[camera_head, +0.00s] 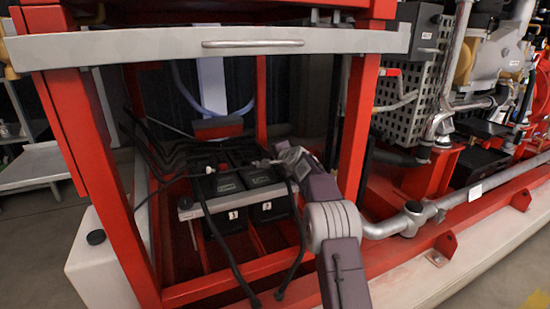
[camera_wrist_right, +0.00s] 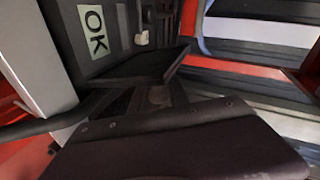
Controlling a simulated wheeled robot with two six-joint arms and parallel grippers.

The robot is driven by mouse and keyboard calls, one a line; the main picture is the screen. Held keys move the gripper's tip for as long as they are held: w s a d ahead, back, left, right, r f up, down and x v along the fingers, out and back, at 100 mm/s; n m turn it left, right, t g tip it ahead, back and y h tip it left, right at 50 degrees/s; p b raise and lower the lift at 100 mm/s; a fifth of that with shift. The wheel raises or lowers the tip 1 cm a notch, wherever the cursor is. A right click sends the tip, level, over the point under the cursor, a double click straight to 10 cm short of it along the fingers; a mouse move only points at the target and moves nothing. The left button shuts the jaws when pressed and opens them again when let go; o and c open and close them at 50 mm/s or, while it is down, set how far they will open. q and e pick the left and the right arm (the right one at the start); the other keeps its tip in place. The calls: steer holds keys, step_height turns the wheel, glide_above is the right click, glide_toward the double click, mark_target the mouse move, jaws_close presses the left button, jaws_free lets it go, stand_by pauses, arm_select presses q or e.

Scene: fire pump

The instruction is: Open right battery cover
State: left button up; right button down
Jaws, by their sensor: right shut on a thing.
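Two black batteries stand side by side inside the red frame in the head view: the left battery (camera_head: 222,184) and the right battery (camera_head: 260,178). My right gripper (camera_head: 268,162) reaches in from the right, at the rear top edge of the right battery. It is shut on what looks like the right battery cover; the jaws are small and partly hidden here. How far the cover is lifted I cannot tell. My left gripper is not in view.
A grey bar (camera_head: 235,199) crosses in front of the batteries. Black cables (camera_head: 225,255) hang around them. Red posts (camera_head: 357,125) and a grey top panel with a handle (camera_head: 253,43) frame the opening. Pipes and a perforated guard (camera_head: 405,100) stand at right.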

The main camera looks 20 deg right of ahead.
stand_by(0.3)
steer(key=c, duration=1.3)
jaws_free()
steer(key=shift+s, duration=0.15)
steer(key=b+v, duration=0.2)
steer(key=v, duration=0.6)
steer(key=shift+s+r+b, duration=0.15)
steer(key=shift+s+b, duration=0.15)
steer(key=shift+s, duration=0.05)
